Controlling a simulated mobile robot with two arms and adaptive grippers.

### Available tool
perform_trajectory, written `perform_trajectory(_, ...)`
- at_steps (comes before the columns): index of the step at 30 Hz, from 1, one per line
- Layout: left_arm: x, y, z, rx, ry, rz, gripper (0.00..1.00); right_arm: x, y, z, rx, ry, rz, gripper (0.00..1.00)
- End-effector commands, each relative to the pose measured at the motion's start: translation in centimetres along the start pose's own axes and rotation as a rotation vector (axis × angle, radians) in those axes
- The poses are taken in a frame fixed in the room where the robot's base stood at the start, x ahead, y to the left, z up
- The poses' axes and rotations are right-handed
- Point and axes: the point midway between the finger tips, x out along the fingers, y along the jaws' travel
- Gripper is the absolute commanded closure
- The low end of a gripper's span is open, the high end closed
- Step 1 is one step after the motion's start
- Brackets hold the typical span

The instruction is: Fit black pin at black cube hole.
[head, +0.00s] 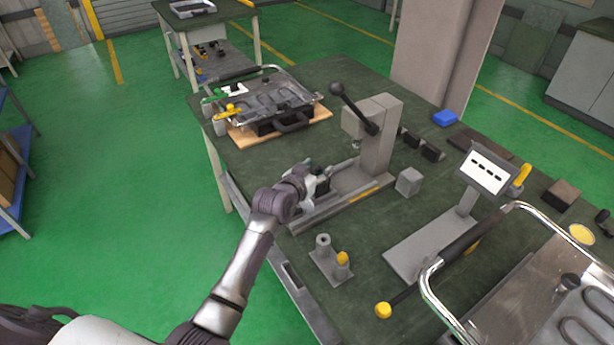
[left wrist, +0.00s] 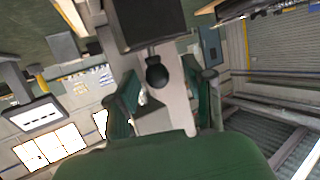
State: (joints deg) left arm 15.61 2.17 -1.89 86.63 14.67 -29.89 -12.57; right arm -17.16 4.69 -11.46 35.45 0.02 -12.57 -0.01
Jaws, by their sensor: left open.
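My left gripper (head: 312,176) is low over the near end of the grey press fixture (head: 345,185), beside a small black block (head: 322,186) that looks like the black cube. In the left wrist view the green fingers of my left gripper (left wrist: 162,100) are apart. A large dark block (left wrist: 145,22) is at the top of that view. A round black piece (left wrist: 156,74) shows below it, between the fingers in the picture. I cannot tell whether it is the pin or the press lever's knob. The cube's hole is not visible. My right gripper is not in view.
The press column (head: 377,135) with its black-knobbed lever (head: 354,108) rises just behind. A two-post grey stand (head: 325,258) is in front.

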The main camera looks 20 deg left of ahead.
Motion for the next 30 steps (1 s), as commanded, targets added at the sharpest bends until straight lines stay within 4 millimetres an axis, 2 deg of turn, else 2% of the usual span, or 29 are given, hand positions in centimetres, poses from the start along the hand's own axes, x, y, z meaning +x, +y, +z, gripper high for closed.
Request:
perform_trajectory(9, -6.7, 0.0, 0.2, 0.002, -0.002, 0.0, 0.48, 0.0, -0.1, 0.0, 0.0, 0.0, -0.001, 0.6)
perform_trajectory(15, -9.8, 0.0, 0.1, 0.0, -0.002, 0.0, 0.48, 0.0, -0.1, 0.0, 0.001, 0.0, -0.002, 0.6)
perform_trajectory(21, -10.9, 0.0, 0.1, 0.001, -0.002, 0.0, 0.48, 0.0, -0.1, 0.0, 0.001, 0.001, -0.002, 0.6)
perform_trajectory(30, -10.9, 0.0, 0.1, 0.001, -0.002, 0.0, 0.48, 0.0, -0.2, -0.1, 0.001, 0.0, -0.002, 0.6)
